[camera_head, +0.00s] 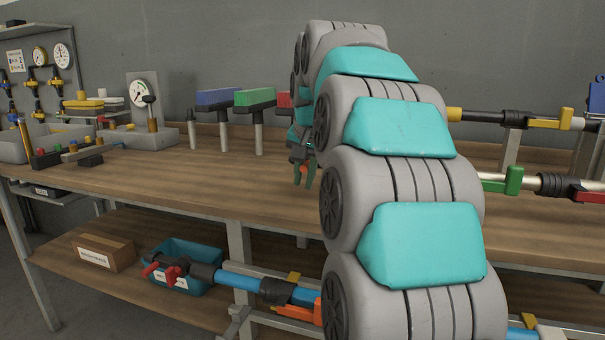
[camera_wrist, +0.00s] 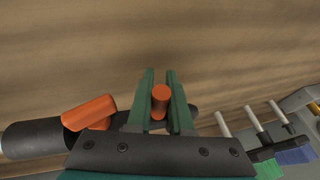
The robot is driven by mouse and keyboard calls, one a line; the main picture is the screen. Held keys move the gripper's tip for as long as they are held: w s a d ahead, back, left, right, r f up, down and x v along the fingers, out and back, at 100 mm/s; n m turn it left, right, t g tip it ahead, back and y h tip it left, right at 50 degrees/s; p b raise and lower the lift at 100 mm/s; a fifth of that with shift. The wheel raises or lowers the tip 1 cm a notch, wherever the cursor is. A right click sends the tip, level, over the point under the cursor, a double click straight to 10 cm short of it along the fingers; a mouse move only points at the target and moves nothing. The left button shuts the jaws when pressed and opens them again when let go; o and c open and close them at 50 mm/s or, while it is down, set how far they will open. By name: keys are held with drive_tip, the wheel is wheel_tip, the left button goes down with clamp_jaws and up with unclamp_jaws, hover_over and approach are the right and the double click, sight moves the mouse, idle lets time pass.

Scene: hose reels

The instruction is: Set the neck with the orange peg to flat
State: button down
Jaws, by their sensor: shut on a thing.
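The orange peg (camera_wrist: 161,96) stands between the green fingers of my gripper (camera_wrist: 161,78) in the wrist view. The fingers are shut on it. A dark piece that looks like the neck (camera_wrist: 188,121) shows only in part beneath and beside the fingers; its angle is hard to tell. A second orange part (camera_wrist: 88,112) sits to the left, against a black tube (camera_wrist: 32,137). In the head view my gripper (camera_head: 304,173) is small, above the workbench, with a bit of orange at its fingers. My arm hides most of the place around it.
Blue (camera_head: 217,97), green (camera_head: 254,96) and red (camera_head: 285,99) topped stands line the back of the workbench (camera_head: 200,180). Poles with a yellow lever (camera_head: 551,119) and a green lever (camera_head: 514,181) lie at right. A blue pole (camera_head: 240,281) runs along below.

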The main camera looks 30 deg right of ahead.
sight(307, 164)
drive_tip(key=shift+f, duration=0.1)
idle(0.3)
drive_tip(key=c, duration=0.8)
unclamp_jaws()
drive_tip(key=shift+v, duration=3.95)
